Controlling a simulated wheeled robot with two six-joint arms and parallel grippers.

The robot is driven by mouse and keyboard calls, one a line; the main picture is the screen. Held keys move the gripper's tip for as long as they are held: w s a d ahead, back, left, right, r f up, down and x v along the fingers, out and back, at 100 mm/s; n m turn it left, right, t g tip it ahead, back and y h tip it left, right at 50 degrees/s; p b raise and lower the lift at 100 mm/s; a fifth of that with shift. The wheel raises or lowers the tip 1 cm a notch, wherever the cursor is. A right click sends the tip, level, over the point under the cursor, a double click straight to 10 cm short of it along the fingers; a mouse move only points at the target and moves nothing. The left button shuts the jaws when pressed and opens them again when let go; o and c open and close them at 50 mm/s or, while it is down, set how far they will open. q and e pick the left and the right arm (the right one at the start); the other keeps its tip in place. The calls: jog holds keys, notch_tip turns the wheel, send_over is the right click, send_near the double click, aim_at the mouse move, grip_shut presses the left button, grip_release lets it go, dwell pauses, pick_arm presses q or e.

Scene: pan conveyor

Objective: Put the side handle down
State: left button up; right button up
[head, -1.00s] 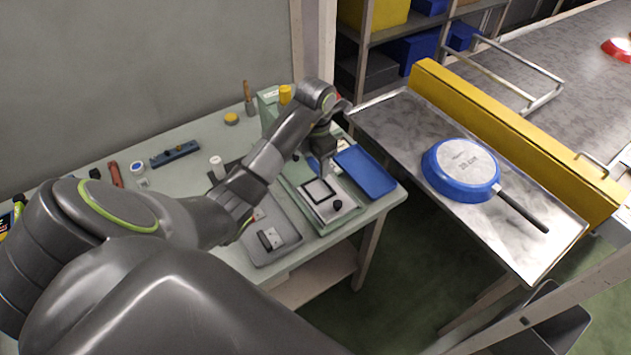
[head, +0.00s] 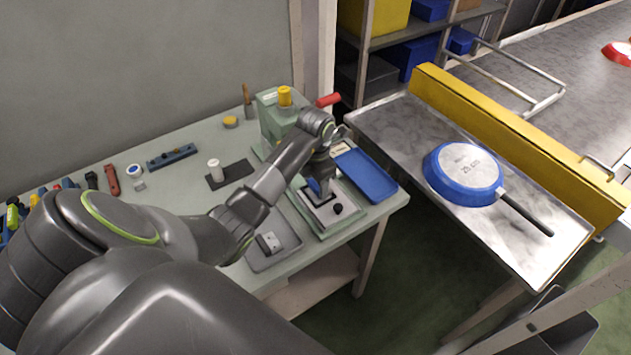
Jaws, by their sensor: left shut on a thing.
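My left gripper (head: 321,192) reaches down over the pale plate (head: 323,212) of the green press fixture on the bench. It is shut on the side handle, which is mostly hidden by the fingers. The gripper tips are low at the dark square seat on the plate; whether the handle touches it I cannot tell. A black knob (head: 338,208) sits on the plate just right of the gripper. My right gripper is not in view.
A green press (head: 275,118) with a yellow cap and red lever stands behind the gripper. A blue tray (head: 366,176) lies close on the right, a grey tray (head: 284,252) on the left.

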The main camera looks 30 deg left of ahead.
aim_at(315, 185)
pick_arm(q)
jog(key=shift+f+b, duration=0.35)
jog(key=shift+f, duration=0.15)
jog(key=o, duration=1)
jog(key=shift+r, duration=0.1)
jog(key=shift+r+p, duration=0.6)
jog(key=shift+p, duration=0.05)
jog(key=shift+w+r, duration=0.1)
jog(key=shift+r, duration=0.25)
notch_tip(315, 185, up, 5)
jog(key=shift+f, duration=0.2)
notch_tip(315, 185, up, 7)
jog(key=p, duration=0.7)
jog(key=shift+f, duration=0.15)
